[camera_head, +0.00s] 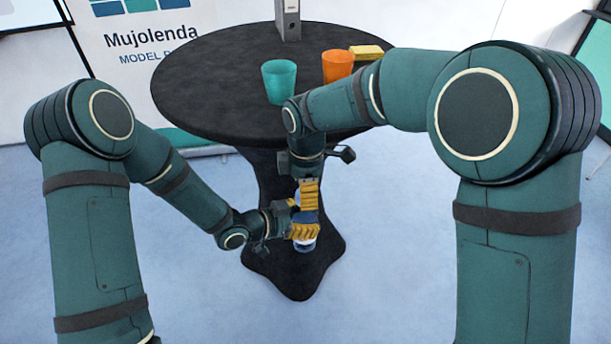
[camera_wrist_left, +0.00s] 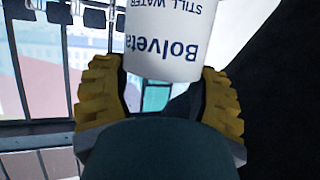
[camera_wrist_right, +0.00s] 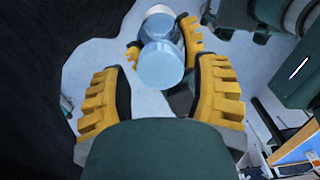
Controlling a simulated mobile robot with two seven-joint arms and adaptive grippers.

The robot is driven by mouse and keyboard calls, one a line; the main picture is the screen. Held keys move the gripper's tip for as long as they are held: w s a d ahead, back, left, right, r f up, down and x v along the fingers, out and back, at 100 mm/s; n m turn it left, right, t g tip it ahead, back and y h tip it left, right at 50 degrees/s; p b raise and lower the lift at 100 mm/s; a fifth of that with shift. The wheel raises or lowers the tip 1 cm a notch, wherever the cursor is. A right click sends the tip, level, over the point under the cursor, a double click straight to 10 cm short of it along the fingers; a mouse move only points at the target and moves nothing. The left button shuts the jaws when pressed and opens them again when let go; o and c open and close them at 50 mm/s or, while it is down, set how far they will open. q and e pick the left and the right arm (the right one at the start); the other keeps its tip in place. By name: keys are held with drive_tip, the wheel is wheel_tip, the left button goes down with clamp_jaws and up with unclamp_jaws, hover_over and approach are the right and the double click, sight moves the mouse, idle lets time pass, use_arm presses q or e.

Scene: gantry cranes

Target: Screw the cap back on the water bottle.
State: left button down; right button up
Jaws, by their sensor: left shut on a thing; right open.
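The water bottle (camera_head: 304,246) is held off the table, in front of its edge. My left gripper (camera_head: 303,231) is shut around it. In the left wrist view the bottle's white label (camera_wrist_left: 172,45) is between the two yellow fingers, its print upside down. My right gripper (camera_head: 308,200) is just above, open, pointing down at the bottle. In the right wrist view its fingers are spread, apart from the bottle (camera_wrist_right: 161,64), whose light blue round end faces them. I cannot tell whether that end is the cap. No separate cap is distinguishable.
The black round table (camera_head: 205,85) stands behind the grippers. On it are a teal cup (camera_head: 279,82), an orange cup (camera_head: 337,67), a yellow block (camera_head: 366,52) and a grey binder (camera_head: 288,20). The teal cup is close to my right forearm. The table's left part is clear.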

drive_tip(key=shift+f, duration=0.8)
drive_tip(key=shift+o, duration=0.2)
clamp_jaws()
drive_tip(key=shift+m, duration=1.7)
drive_tip(key=shift+o, duration=0.6)
unclamp_jaws()
drive_tip(key=shift+r, duration=2.3)
